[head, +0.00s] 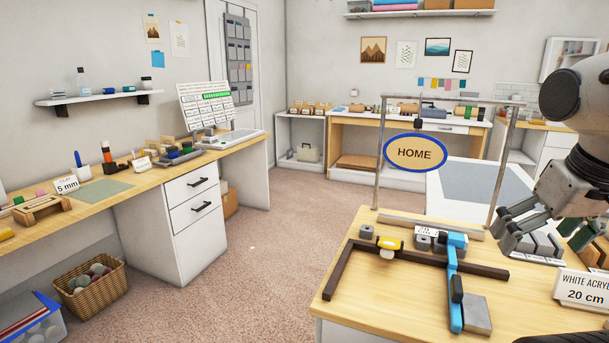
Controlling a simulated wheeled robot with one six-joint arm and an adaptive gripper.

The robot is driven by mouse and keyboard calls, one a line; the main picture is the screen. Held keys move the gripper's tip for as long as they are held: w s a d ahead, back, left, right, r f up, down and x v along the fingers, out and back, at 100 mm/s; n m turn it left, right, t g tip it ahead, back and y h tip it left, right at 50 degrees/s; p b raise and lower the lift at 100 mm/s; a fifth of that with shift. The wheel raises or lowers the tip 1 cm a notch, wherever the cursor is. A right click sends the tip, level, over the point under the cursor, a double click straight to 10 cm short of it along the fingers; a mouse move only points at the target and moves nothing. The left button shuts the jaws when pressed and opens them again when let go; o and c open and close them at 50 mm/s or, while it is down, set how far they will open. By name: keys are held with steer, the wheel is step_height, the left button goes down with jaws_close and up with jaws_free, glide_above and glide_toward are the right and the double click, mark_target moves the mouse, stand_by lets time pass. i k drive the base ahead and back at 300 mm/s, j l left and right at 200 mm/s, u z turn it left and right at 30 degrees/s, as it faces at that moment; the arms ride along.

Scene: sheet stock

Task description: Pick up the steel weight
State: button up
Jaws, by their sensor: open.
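Several plain grey blocks that could be steel sit on the wooden table (345,300) at the lower right; I cannot tell for sure which one is the steel weight. A flat grey block (478,313) lies beside the near end of a blue tool (455,290). A small grey block (366,232) and a grey piece (424,241) stand near the back of the table. My gripper (506,232) is open and empty, above the table's right part, right of the blue tool and apart from these blocks.
A dark L-shaped frame (337,272) and a yellow-topped piece (389,246) lie on the table. A metal frame with a HOME sign (415,154) rises at its back. A "WHITE ACRYLIC 20 cm" sign (585,289) stands at right. Carpet (280,240) lies open to the left.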

mark_target(476, 318)
steer(key=k+j+z, duration=0.1)
steer(key=z, duration=0.3)
steer(key=k+j+z, duration=0.15)
steer(key=j+z, duration=0.2)
